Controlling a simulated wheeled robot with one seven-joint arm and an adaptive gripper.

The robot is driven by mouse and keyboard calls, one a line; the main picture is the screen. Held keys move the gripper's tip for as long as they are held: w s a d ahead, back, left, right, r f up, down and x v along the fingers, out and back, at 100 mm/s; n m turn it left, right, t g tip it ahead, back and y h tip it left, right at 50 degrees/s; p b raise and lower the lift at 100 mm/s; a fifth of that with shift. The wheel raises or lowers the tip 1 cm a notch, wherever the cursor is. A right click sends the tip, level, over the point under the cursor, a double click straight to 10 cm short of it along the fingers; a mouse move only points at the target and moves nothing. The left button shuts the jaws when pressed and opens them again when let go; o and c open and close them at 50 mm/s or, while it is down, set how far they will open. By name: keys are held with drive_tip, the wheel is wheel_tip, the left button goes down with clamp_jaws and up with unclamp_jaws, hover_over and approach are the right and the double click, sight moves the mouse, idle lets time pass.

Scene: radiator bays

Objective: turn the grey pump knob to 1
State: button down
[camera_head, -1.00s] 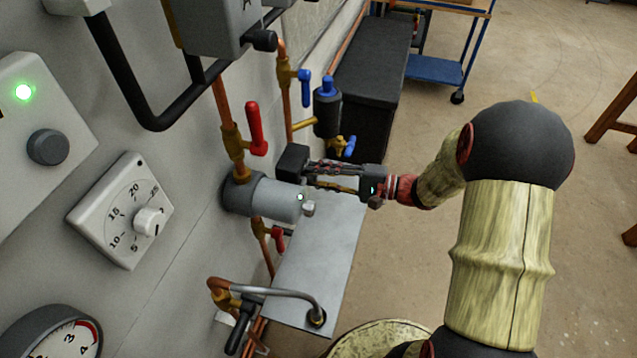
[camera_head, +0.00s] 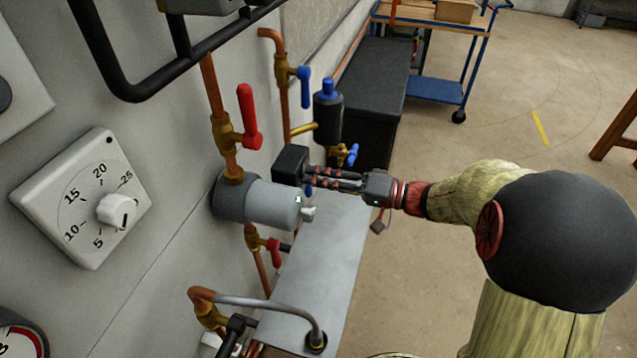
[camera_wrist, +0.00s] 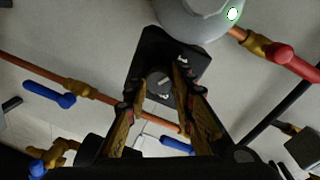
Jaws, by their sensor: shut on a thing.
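The grey pump (camera_head: 268,203) is a cylinder on a vertical copper pipe, with a black box (camera_head: 289,161) on its far side. In the wrist view the box (camera_wrist: 160,48) faces me and carries a small round grey knob (camera_wrist: 157,84) with a pale line on its face. My gripper (camera_head: 309,178) reaches the box from the right. In the wrist view its two fingers (camera_wrist: 162,74) stand on either side of the knob and are shut on it.
A red-handled valve (camera_head: 248,118) stands above the pump and a blue-handled one (camera_head: 304,88) behind it. A white dial (camera_head: 82,195) is on the wall at left. A bent grey pipe (camera_head: 262,304) crosses below.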

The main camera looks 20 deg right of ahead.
drive_tip(key=shift+s+f, duration=0.1)
drive_tip(key=shift+f, duration=0.1)
idle(0.4)
drive_tip(key=c, duration=1.9)
unclamp_jaws()
drive_tip(key=o, duration=0.4)
drive_tip(key=shift+r, duration=0.1)
drive_tip(key=shift+c, duration=0.2)
drive_tip(key=shift+o, duration=0.2)
drive_tip(key=shift+d, duration=0.1)
drive_tip(key=v, duration=1.1)
drive_tip(key=shift+s+d, duration=0.25)
drive_tip(key=shift+d, duration=0.1)
